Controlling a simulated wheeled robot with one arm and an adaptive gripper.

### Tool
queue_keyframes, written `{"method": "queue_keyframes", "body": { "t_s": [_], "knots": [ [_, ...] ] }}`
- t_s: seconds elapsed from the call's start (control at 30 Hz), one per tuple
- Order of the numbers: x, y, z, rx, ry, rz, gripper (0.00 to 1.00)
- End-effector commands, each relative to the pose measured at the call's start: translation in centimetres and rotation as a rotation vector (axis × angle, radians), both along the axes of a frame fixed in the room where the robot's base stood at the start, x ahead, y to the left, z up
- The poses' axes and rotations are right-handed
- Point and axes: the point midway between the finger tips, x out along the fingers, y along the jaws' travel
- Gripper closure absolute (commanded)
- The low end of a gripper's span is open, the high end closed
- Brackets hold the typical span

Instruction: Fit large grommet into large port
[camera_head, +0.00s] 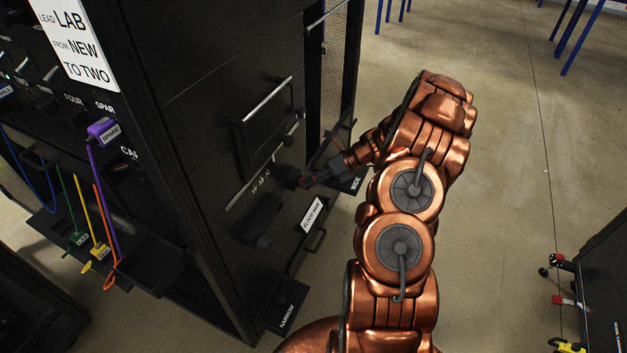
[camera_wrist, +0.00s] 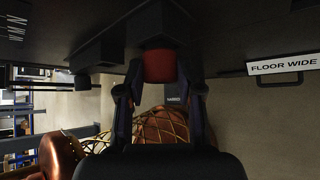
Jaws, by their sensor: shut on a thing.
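My gripper (camera_head: 313,180) is at the rack's dark side panel, with its fingers pointing at it. It is shut on a red, round large grommet (camera_wrist: 160,66), which sits between the two fingertips in the wrist view. In the wrist view the grommet's far end meets the dark mouth of a large black box-like housing (camera_wrist: 162,22), which looks like the large port. I cannot tell whether the grommet is inside it or only against it. A second, smaller black housing (camera_wrist: 97,54) is to its left.
A tall black rack (camera_head: 215,110) fills the left, with a handled panel (camera_head: 268,118) above my gripper. A "FLOOR WIDE" sign (camera_wrist: 282,65), a "WIDE" tray (camera_head: 352,184) and a "NARROW" tray (camera_head: 284,306) are close by. Coloured cables hang at left.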

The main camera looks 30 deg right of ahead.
Motion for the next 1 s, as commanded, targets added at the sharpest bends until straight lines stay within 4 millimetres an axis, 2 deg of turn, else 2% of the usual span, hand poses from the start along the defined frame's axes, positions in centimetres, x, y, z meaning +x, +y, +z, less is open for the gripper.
{"method": "queue_keyframes", "body": {
  "t_s": [0.1,0.13,0.4,0.77,1.0],
  "knots": [
    [0.2,0.2,0.1,0.001,0.000,0.001,1.00],
    [0.2,0.2,0.0,0.000,0.000,0.000,0.63],
    [0.2,0.1,0.0,0.000,0.000,0.000,0.35],
    [0.1,-0.1,0.2,0.000,0.000,0.000,0.35],
    [-1.1,-2.6,1.9,-0.003,-0.001,-0.004,0.35]
  ]
}}
